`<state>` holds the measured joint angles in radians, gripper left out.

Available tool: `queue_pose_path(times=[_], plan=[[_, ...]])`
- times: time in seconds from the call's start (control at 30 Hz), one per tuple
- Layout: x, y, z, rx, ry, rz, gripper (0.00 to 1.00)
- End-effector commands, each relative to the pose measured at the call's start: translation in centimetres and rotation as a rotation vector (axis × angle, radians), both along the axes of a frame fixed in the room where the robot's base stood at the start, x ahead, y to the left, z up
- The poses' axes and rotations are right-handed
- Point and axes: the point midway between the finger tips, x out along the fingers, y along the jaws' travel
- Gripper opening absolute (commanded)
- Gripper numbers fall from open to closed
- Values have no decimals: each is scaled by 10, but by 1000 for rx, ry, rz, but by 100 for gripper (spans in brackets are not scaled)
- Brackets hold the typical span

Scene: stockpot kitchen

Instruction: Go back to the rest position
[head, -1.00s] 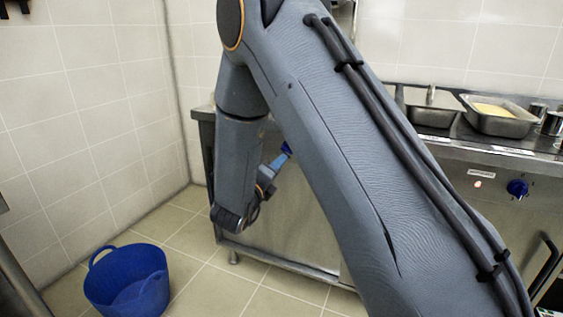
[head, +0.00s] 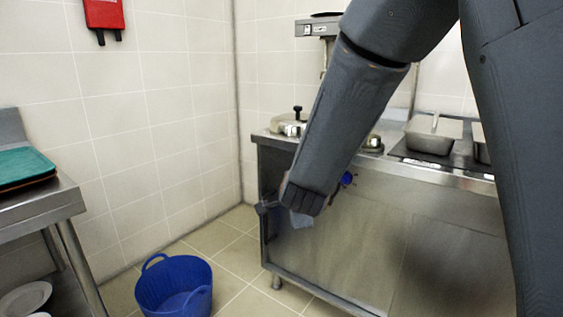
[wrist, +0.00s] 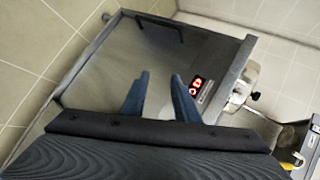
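My gripper (wrist: 160,98) shows in the wrist view as two blue fingers standing apart, with nothing between them. It is open and empty. Beyond it in the wrist view is the steel front of a kitchen unit (wrist: 95,75) with a dark handle and a lit red display (wrist: 195,86). In the head view my arm hangs down in front of the steel counter (head: 350,245).
A blue bucket (head: 175,287) stands on the floor at lower left. A steel table (head: 62,200) with a green tray (head: 22,166) is at far left. A lidded pot (head: 290,124) and a steel container (head: 432,134) stand on the counter. Tiled floor between is clear.

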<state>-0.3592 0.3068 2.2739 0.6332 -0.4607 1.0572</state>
Motion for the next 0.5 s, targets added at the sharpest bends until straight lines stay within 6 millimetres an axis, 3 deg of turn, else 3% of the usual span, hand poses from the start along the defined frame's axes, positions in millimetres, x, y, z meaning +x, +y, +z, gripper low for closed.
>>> queue_pose_path(times=[0.13, 0.27, 0.4, 0.5], plan=[[-64, 19, 6, -183, 158, 336, 28], [-132, 21, 6, -349, 286, 644, 28], [-204, 7, 6, -513, 402, 947, 28], [-242, -6, 6, -596, 462, 1108, 28]])
